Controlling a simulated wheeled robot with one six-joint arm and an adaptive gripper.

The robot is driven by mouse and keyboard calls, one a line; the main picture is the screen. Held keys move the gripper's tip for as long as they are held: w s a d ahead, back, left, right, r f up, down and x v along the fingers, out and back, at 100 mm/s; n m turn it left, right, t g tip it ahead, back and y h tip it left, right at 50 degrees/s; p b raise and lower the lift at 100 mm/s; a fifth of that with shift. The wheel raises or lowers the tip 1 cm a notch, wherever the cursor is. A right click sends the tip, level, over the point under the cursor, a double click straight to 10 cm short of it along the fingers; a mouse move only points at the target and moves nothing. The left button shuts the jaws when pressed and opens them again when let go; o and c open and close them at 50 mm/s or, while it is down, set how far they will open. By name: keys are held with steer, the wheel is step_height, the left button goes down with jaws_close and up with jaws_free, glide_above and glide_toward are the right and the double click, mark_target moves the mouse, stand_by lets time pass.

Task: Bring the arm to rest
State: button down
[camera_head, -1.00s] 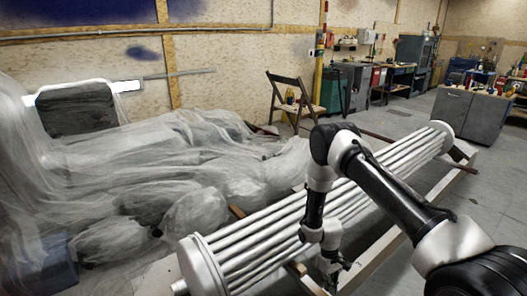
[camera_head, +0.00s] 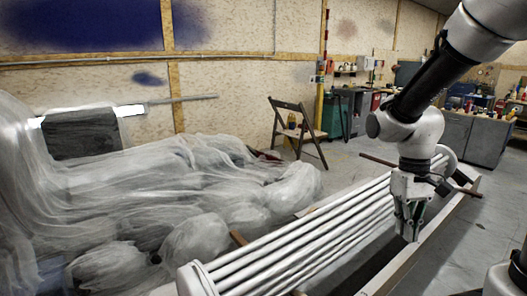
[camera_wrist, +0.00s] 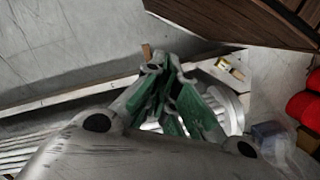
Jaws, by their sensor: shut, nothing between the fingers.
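My arm comes in from the upper right of the head view and bends down at a white and black joint. My gripper (camera_head: 410,232) points downward in front of the bundle of white tubes (camera_head: 310,235), near its right end. The gripper also shows in the wrist view (camera_wrist: 172,75), with its green-padded fingers drawn together and nothing between them. I cannot tell its exact height above the tubes and the beam.
A pale beam (camera_head: 428,245) runs along the tubes' right side. Plastic-sheeted objects (camera_head: 170,195) fill the left. A folding wooden chair (camera_head: 297,130) stands behind. A grey cabinet (camera_head: 470,137) stands at the back right. Grey floor (camera_head: 455,262) is open at the right.

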steer(key=s+d+r+m+t, duration=0.1)
steer(key=s+d+r+t, duration=0.2)
steer(key=s+r+t, duration=0.3)
steer(key=shift+s+v, duration=0.25)
steer(key=shift+v, duration=3.3)
